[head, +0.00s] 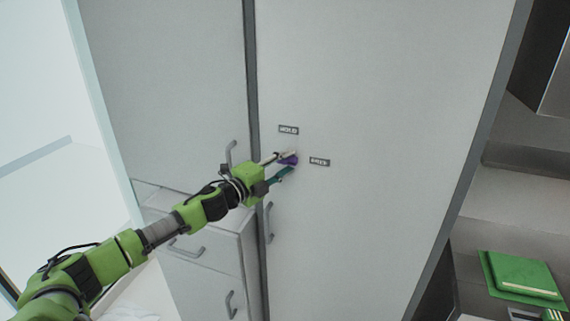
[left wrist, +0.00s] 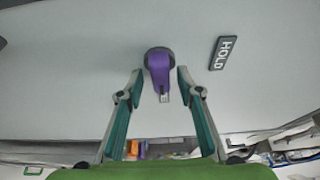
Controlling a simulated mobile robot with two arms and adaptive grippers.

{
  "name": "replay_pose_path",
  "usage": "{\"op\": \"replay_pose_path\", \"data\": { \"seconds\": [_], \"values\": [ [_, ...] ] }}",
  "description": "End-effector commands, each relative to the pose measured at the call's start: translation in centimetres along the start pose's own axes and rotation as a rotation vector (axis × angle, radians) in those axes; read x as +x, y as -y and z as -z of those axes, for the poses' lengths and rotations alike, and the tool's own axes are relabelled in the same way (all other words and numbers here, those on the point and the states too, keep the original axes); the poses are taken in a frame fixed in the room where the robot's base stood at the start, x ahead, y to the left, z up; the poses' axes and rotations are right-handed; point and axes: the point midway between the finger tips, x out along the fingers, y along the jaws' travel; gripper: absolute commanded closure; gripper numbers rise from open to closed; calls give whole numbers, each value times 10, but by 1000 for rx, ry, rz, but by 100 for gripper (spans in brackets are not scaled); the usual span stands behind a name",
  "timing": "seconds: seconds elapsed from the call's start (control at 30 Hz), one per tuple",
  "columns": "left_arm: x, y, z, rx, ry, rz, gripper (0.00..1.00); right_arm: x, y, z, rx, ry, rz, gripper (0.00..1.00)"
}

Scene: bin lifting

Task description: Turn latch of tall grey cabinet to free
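The tall grey cabinet (head: 370,90) fills the middle of the head view. Its purple latch (head: 288,160) sits on the door near the left edge, close to the HOLD label (head: 288,130) and the FREE label (head: 320,162). My left gripper (head: 284,164) is at the latch with its fingers apart. In the left wrist view, the latch (left wrist: 159,70) has a dark round base and a purple lever. It lies between the two open fingertips, with a gap on each side. The HOLD label (left wrist: 222,53) is to its right. My right gripper is not in view.
A grey cabinet with drawers (head: 205,250) stands to the left. The tall cabinet's door handle (head: 269,222) is below the latch. A green box-like object (head: 520,275) lies at the lower right.

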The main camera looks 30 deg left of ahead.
Motion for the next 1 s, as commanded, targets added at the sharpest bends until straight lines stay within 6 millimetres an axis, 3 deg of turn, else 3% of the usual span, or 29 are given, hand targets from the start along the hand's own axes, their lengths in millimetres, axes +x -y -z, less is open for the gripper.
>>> {"op": "replay_pose_path", "data": {
  "seconds": [0.27,1.0],
  "values": [
    [-8,-1,0,-2,0,-2,67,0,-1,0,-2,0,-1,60],
    [-95,-2,1,-2,-1,-3,67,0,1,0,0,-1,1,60]
  ]
}}
